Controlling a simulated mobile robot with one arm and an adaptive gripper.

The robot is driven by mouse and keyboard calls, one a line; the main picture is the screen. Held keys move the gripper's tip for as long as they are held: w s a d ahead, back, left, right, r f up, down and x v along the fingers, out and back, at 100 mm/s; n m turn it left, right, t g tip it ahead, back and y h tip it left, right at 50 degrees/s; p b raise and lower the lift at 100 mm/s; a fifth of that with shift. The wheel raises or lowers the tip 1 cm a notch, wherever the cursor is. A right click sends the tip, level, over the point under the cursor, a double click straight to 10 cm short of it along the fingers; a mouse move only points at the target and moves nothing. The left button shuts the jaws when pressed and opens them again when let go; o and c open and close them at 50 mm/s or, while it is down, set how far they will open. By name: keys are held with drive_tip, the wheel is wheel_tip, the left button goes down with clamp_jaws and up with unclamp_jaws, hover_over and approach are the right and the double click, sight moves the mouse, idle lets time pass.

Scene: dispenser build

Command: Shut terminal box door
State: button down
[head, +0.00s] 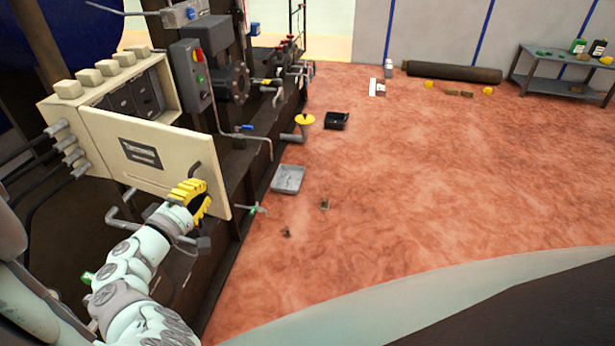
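The cream terminal box (105,85) is at the left in the head view, with dark components inside. Its cream door (135,140) stands open, swung out toward the right, with a dark label plate on its face and a dark handle (195,169) near its free edge. My gripper (196,192), with yellow fingers, is at the lower part of the door near its free edge, just below the handle. The fingers overlap the door in the picture; I cannot tell whether they touch it or the handle. How far the fingers are apart is not clear.
A grey control box (190,75) with red and green buttons stands right of the terminal box. Pipes and valves line the dark frame. A grey tray (288,179) and a black tray (337,121) lie on the red floor, which is mostly clear. A table (555,72) stands far right.

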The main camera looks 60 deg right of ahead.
sight(214, 178)
drive_tip(key=shift+x, duration=1.85)
drive_tip(key=shift+d, duration=0.1)
